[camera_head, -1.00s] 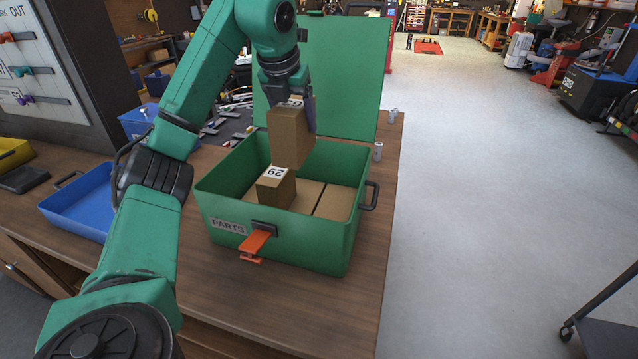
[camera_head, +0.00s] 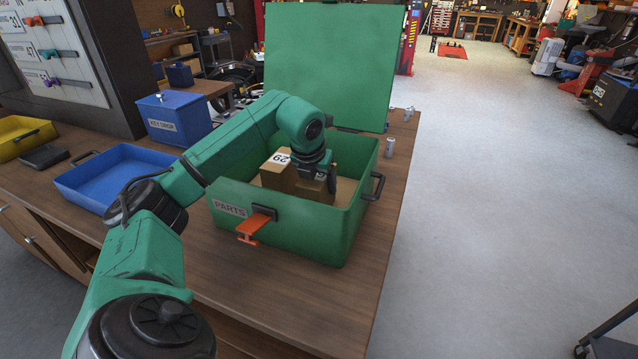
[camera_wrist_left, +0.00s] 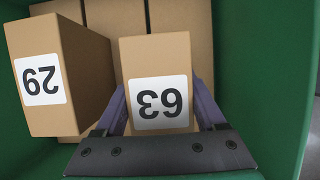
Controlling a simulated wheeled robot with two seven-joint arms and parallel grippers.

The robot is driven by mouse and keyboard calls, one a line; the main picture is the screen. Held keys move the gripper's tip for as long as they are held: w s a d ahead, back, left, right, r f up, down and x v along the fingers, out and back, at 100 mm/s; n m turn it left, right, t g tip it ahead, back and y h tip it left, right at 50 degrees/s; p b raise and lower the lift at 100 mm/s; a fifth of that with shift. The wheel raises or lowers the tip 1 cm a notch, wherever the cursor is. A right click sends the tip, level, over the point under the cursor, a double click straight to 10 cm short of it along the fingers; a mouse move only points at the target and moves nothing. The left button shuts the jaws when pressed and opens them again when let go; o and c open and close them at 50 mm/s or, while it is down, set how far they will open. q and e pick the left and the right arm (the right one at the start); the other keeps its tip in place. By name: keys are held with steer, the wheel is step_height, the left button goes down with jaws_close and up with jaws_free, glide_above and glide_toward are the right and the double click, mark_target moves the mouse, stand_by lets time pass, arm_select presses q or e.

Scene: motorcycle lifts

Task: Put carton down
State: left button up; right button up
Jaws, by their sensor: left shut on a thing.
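A brown carton with a white label, which reads 63 upside down (camera_wrist_left: 160,95), is between the fingers of my left gripper (camera_wrist_left: 162,112). In the head view my left gripper (camera_head: 318,176) is shut on that carton (camera_head: 310,190), low inside the green parts box (camera_head: 290,235). Another carton, labelled 29 (camera_head: 275,175), stands just left of it and also shows in the left wrist view (camera_wrist_left: 62,75). Flatter cartons (camera_wrist_left: 180,30) line the box floor. The held carton's underside is hidden, so I cannot tell whether it touches them. My right gripper is not in view.
The box's green lid (camera_head: 330,65) stands open at the back. An orange latch (camera_head: 254,226) hangs on its front. A blue tray (camera_head: 115,180) and a blue key box (camera_head: 178,120) are to the left.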

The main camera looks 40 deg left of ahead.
arm_select(q)
steer(key=shift+f, duration=0.2)
steer(key=o, duration=1.6)
steer(key=shift+c, duration=0.2)
steer(key=shift+r, duration=0.1)
steer(key=shift+r, duration=0.1)
steer(key=shift+r, duration=0.2)
steer(key=v, duration=1.1)
steer(key=shift+s+d+r, duration=0.15)
steer(key=shift+s+r, duration=0.1)
steer(key=shift+r, duration=0.05)
